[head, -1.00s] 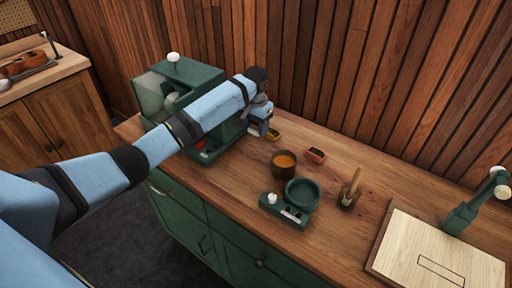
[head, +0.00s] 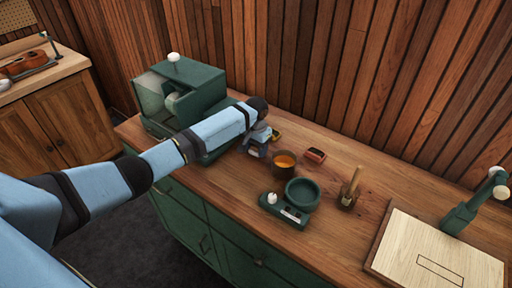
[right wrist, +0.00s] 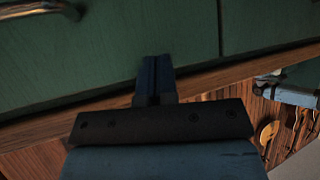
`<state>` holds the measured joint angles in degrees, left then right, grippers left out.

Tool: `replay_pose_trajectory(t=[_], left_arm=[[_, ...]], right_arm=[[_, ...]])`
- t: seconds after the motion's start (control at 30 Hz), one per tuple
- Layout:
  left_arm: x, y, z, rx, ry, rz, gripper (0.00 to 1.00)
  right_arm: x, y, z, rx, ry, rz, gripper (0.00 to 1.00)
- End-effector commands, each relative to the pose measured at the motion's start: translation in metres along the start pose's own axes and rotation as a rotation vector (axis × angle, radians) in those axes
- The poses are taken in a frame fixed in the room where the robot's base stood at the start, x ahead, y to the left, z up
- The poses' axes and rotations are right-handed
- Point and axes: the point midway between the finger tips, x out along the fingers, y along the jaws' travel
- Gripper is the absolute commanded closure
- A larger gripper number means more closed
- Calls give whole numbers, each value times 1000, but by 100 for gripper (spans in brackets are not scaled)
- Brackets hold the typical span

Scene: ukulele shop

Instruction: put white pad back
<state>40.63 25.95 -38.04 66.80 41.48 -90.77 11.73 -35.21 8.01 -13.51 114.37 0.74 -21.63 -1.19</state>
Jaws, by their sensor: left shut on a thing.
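My left gripper (head: 257,152) is low over the wooden counter, between the green machine and the brown cup. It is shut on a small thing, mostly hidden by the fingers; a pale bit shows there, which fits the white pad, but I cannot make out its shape. A small dish with a yellow pad (head: 276,136) lies just behind the gripper. A small dark dish with a red pad (head: 316,155) lies to the right, beyond the cup. My right gripper (right wrist: 154,80) shows in the right wrist view with its fingers together and nothing visible between them, beside a green cabinet front.
On the counter (head: 335,190) stand a green machine (head: 190,90), a brown cup (head: 287,167) with orange contents, a green scale-like device with a round bowl (head: 302,193), a brush holder (head: 348,198) and a pale board (head: 430,250). The cup is close to my left gripper.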

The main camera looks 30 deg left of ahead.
Motion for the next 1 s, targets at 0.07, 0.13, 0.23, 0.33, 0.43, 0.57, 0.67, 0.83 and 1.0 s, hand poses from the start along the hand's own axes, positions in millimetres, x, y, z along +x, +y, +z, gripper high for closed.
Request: replay_pose_trajectory(t=[0.07, 0.13, 0.23, 0.33, 0.43, 0.57, 0.67, 0.83, 1.0], left_arm=[[2, 0, 0, 0, -1, 0, 70], [2, 0, 0, 0, 0, 0, 34], [2, 0, 0, 0, -1, 0, 22], [2, 0, 0, 0, -1, 0, 22], [2, 0, 0, 0, 0, 0, 22], [-5, 0, 0, 1, 1, 0, 22], [-19, 0, -1, 1, 2, 0, 22], [-56, 0, -1, 0, 4, 1, 22], [-91, 0, -1, 1, 2, 0, 22]], right_arm=[[0, 0, -1, 0, 0, 0, 100], [0, 0, 0, 0, 0, 0, 100], [0, 0, 0, 0, -1, 0, 100], [0, 0, 1, 0, -2, 0, 100], [0, 0, 2, 0, -3, 0, 100], [1, 0, 2, 0, -4, 0, 100], [1, 0, 3, 0, -5, 0, 100], [2, 1, 4, 0, -4, 1, 100], [2, 1, 5, 0, -4, 2, 100]])
